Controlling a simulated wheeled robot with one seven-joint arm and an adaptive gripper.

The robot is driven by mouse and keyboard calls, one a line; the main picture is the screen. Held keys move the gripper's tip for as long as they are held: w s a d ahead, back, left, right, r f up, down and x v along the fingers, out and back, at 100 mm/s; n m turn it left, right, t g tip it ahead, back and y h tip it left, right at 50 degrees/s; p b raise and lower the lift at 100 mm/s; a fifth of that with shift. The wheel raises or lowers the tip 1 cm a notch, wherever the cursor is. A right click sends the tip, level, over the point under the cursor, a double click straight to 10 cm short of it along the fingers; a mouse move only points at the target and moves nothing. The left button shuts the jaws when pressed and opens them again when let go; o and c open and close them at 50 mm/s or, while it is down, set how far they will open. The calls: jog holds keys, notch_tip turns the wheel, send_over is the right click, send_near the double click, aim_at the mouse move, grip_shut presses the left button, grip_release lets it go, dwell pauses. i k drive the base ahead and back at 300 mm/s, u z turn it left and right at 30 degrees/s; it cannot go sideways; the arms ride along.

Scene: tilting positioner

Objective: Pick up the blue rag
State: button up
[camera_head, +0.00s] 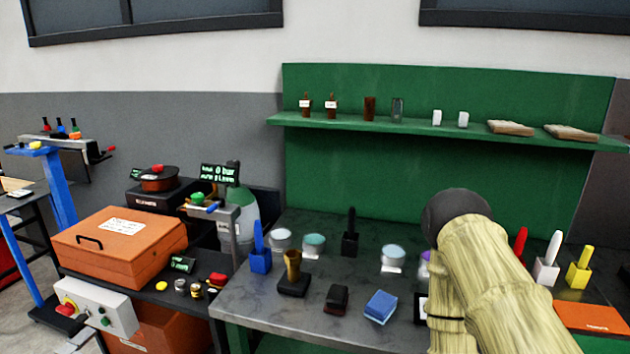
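The blue rag (380,306) looks like a small folded blue block with a paler front edge. It lies on the grey metal bench top (260,312), near the front edge, left of my sleeved arm. Nothing covers it. My arm, in a pale yellow sleeve with a dark rounded joint, rises from the bottom right and hides part of the bench to the right of the rag. My gripper is not visible in this view.
Jars (393,258) stand behind. Coloured holders (578,268) and an orange item (592,318) are at right.

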aim_at(381, 307)
jog(key=z, duration=0.05)
jog(key=k, duration=0.5)
jog(key=u, duration=1.5)
jog(key=i, duration=1.15)
jog(key=z, duration=2.05)
